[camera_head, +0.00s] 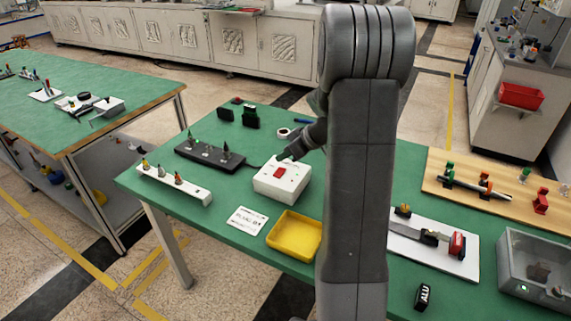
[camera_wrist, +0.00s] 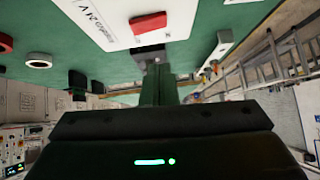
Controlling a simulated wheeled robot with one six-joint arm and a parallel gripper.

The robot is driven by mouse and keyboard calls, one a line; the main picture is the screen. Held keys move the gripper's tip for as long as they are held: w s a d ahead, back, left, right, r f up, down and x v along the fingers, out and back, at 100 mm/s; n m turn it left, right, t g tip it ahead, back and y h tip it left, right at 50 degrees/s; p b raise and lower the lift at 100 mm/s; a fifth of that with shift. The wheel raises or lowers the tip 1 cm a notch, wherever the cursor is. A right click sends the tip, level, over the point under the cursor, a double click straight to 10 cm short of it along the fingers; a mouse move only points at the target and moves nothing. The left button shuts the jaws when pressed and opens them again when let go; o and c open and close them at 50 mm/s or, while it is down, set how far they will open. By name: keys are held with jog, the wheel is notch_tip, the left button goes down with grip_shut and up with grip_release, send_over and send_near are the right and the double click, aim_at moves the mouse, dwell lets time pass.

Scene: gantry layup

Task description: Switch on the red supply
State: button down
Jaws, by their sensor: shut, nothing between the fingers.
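The supply is a white box (camera_head: 283,186) with a red rocker switch (camera_head: 279,173) on top, standing on the green table. In the wrist view the white box (camera_wrist: 105,20) shows printed text ending in "24 V", and its red switch (camera_wrist: 148,22) is just beyond my fingertips. My gripper (camera_head: 285,157) is shut and empty at the far edge of the box. In the wrist view the closed fingers (camera_wrist: 150,55) point toward the switch. I cannot tell whether they touch the box. Whether the switch is on or off cannot be made out.
A black strip (camera_head: 208,155) with several connectors and a white strip (camera_head: 172,184) lie left of the box. A printed card (camera_head: 247,221) and a yellow tray (camera_head: 294,236) are in front. My arm hides part of the table. A grey bin (camera_head: 535,270) stands right.

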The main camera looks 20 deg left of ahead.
jog(key=s+b+v, duration=0.1)
jog(key=v, duration=0.8)
jog(key=shift+s+d+r, duration=0.2)
jog(key=shift+d, duration=0.1)
jog(key=shift+a+f, duration=0.1)
jog(key=x, duration=0.5)
jog(key=w+p+x, duration=0.1)
jog(key=x, duration=0.2)
jog(key=shift+w+a+f, duration=0.1)
jog(key=shift+a+f, duration=0.1)
jog(key=shift+w+a+f+p, duration=0.1)
jog(key=shift+a+f+p, duration=0.05)
jog(key=shift+a+p, duration=0.2)
jog(key=shift+d+r+p, duration=0.4)
jog(key=shift+d+p, duration=0.05)
jog(key=shift+p, duration=0.45)
jog(key=b+v, duration=0.1)
jog(key=v, duration=0.5)
jog(key=shift+d+f+b, duration=0.1)
jog(key=shift+f+b, duration=0.05)
jog(key=shift+b, duration=0.2)
